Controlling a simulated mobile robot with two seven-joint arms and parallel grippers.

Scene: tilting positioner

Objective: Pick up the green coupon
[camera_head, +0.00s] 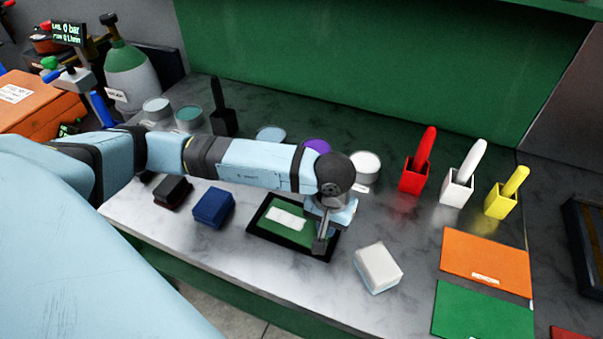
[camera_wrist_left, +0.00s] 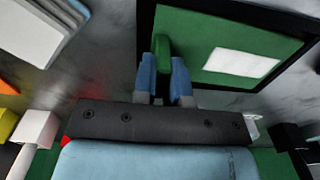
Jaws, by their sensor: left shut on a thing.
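My left gripper (camera_head: 321,238) reaches down over the right side of a black-framed tray. In the left wrist view its two blue fingers (camera_wrist_left: 164,82) are shut on a narrow green piece, the green coupon (camera_wrist_left: 162,55). The coupon stands between the fingertips, over or against the tray's green surface; I cannot tell whether it touches. In the head view the gripper hides the coupon. The tray (camera_head: 264,236) has a green floor and a white label (camera_head: 286,217), which also shows in the left wrist view (camera_wrist_left: 240,63). My right gripper is not in view.
A white block stack (camera_head: 377,267) stands just right of the tray. A blue box (camera_head: 213,207) and a dark box (camera_head: 172,191) lie left. Red (camera_head: 414,177), white (camera_head: 457,188) and yellow (camera_head: 500,202) holders stand at right, behind orange (camera_head: 487,262) and green (camera_head: 482,312) mats.

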